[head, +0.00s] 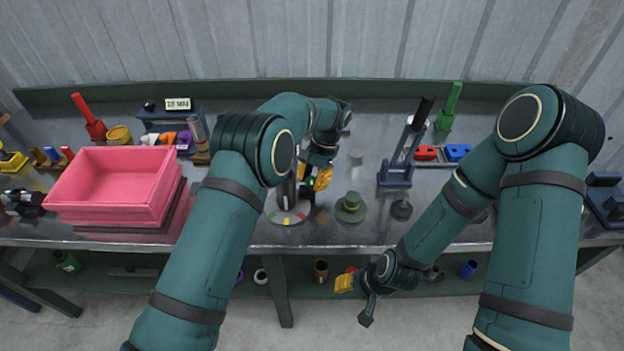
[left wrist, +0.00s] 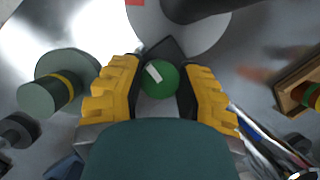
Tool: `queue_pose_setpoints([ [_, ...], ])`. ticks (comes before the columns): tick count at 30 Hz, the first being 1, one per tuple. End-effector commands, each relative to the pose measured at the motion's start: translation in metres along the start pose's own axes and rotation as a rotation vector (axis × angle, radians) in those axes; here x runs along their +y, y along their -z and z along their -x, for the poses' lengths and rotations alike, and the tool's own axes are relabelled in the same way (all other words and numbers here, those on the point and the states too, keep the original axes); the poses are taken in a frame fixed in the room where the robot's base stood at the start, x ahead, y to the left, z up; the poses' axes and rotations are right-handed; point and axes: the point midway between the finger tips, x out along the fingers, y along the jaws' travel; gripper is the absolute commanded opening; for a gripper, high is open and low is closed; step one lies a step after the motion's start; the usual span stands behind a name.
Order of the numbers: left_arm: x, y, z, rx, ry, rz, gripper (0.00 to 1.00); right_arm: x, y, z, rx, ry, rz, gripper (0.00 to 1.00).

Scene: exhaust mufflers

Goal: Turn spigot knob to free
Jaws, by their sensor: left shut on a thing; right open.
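The spigot's round green knob (left wrist: 161,81), with a white pointer mark, sits between the yellow fingers of my left gripper (left wrist: 162,72) in the left wrist view. My left gripper (head: 315,179) is shut on it beside the dark spigot post (head: 288,190). The post stands on a pale round base (head: 287,216) with coloured marks around it. In the head view the knob is mostly hidden by the gripper. My right gripper (head: 357,287) is open and empty, low in front of the table edge.
A green stepped part with a yellow band (head: 351,208) stands right of the base. A dark toggle press (head: 397,172) stands further right. A pink bin (head: 115,187) is at the left. A lower shelf holds small parts.

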Motion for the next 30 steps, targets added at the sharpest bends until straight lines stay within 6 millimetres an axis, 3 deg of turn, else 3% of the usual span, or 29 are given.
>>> queue_pose_setpoints([
  [12,0.001,-0.001,-0.004,-0.011,-0.006,0.005,0.00,0.000,0.000,0.000,0.000,0.000,0.000,0.47],
  [13,0.000,-0.001,-0.004,-0.010,-0.006,0.005,0.47,0.000,0.000,0.000,0.000,0.000,0.000,0.47],
  [14,0.000,-0.001,-0.004,-0.010,-0.006,0.005,0.52,0.000,0.000,0.000,0.000,0.000,0.000,0.47],
  [25,0.000,0.000,0.002,-0.003,-0.003,0.004,0.52,0.000,0.000,0.000,0.000,0.000,0.000,0.47],
  [30,0.000,0.000,0.024,0.000,-0.001,0.005,0.52,0.000,0.000,0.000,0.000,0.000,0.000,0.47],
])
